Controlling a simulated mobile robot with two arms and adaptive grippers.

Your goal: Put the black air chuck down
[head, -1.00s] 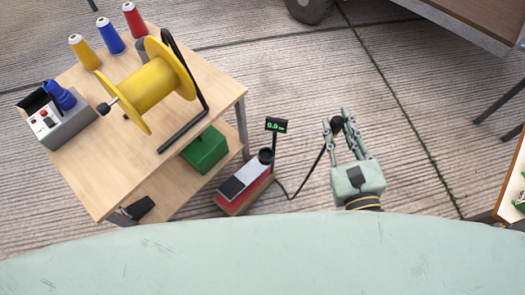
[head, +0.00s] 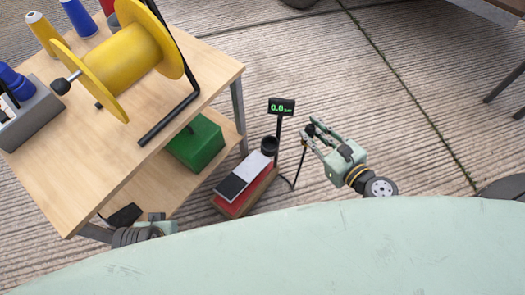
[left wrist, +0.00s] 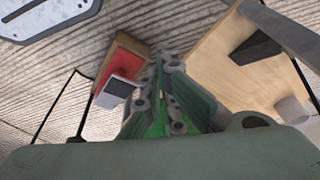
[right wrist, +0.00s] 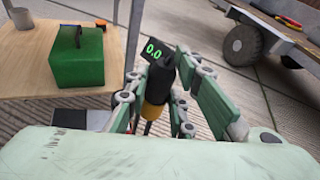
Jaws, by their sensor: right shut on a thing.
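The black air chuck (head: 310,130) is held in my right gripper (head: 309,133), which is shut on it above the concrete. In the right wrist view the chuck (right wrist: 157,85) stands between the fingers, black with a yellow band. A dark hose runs from it down to the red and grey inflator (head: 240,184). The inflator has a round black cup (head: 269,145) on top and a post with a green-lit display (head: 281,107). My right gripper is right of the inflator. My left gripper (left wrist: 168,95) is low beside the table; its opening is unclear.
A wooden table (head: 205,70) at the left bears a yellow reel (head: 125,60), coloured spools and a grey box. A green box (head: 196,143) sits on its lower shelf (head: 165,185). Open concrete (head: 410,130) lies to the right. My pale green body covers the bottom of the head view.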

